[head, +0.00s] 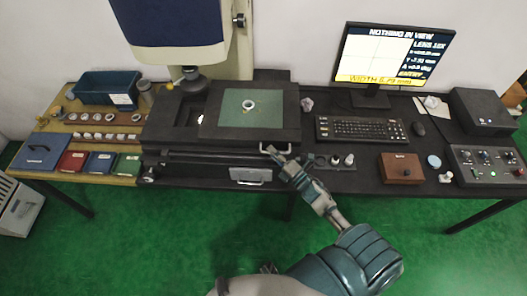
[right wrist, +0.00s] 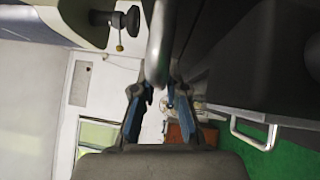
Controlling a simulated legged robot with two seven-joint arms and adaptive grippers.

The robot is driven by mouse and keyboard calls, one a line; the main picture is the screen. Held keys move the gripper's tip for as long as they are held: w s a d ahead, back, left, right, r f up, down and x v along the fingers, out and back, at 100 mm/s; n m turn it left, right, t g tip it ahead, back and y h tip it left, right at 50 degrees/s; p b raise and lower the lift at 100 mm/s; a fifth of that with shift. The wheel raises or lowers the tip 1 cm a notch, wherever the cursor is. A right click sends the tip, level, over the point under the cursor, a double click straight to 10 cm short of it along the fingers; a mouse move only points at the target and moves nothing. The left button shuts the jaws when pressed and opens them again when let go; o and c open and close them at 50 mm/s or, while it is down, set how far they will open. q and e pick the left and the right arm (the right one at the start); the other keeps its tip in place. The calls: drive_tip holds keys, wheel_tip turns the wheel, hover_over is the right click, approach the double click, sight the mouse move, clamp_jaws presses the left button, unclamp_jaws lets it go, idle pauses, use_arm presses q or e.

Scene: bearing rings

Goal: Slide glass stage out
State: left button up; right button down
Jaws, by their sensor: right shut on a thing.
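The glass stage (head: 228,112) shows as a greenish plate in a dark frame on top of the measuring machine. A small metal ring (head: 248,105) lies on it. My right gripper (head: 279,156) is at this handle, reaching from below right. In the right wrist view the handle (right wrist: 158,45) runs down between the two blue fingers, and my right gripper (right wrist: 157,100) is shut on it. The finger contact is partly hidden. My left gripper is out of view.
A second handle (head: 250,183) is on the lower front of the machine. The optical head (head: 188,80) hangs over the stage's left side. A keyboard (head: 360,129) and a wooden box (head: 401,168) lie to the right. The green floor in front is clear apart from my arm.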

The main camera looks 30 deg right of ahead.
drive_tip(key=shift+f, duration=0.2)
drive_tip(key=shift+d, duration=0.1)
drive_tip(key=c, duration=1.2)
unclamp_jaws()
drive_tip(key=shift+d, duration=0.1)
drive_tip(key=shift+d, duration=0.1)
